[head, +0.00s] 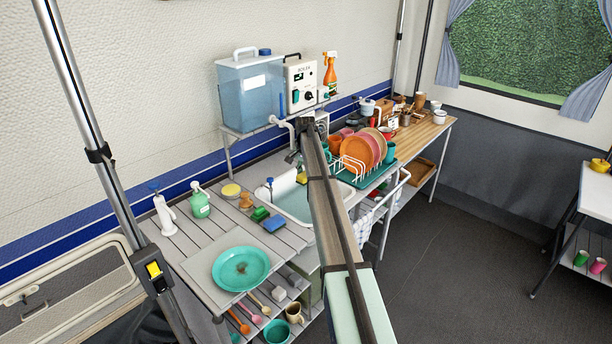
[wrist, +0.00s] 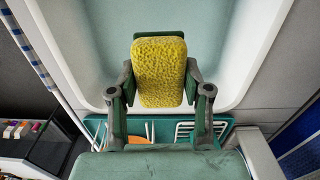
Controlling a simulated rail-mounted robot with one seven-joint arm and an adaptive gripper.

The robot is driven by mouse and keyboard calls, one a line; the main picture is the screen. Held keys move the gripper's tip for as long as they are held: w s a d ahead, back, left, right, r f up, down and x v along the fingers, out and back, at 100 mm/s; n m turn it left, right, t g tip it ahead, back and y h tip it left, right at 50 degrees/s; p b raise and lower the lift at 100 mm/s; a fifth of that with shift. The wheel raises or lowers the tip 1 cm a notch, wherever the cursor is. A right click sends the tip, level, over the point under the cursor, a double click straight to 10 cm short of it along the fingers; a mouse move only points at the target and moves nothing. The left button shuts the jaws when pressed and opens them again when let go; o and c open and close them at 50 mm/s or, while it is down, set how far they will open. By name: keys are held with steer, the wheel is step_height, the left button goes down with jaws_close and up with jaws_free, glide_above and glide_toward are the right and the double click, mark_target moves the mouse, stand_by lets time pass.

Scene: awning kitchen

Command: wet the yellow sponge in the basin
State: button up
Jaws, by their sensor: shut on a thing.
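The yellow sponge (wrist: 159,62) is held upright between the two fingers of my gripper (wrist: 160,82) in the wrist view. My gripper is shut on its sides. The pale basin (wrist: 90,40) lies behind and around the sponge in that view. In the head view the sponge (head: 302,178) shows as a small yellow patch over the basin (head: 292,203). My gripper (head: 295,162) is there beside the tap, partly hidden by my arm. I cannot tell whether the sponge touches water or the basin floor.
A dish rack with orange plates (head: 358,152) stands right of the basin. Green and blue sponges (head: 273,223), a brush (head: 246,201) and bottles (head: 199,204) stand to its left. A teal plate (head: 241,268) lies on the near-left counter. A water tank (head: 250,93) stands above.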

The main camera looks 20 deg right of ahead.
steer(key=shift+f+b, duration=2.1)
steer(key=shift+f, duration=4.25)
steer(key=shift+r, duration=0.15)
steer(key=shift+r+p, duration=2.15)
steer(key=shift+r, duration=3.25)
steer(key=shift+r+p, duration=0.8)
steer(key=shift+r, duration=1.2)
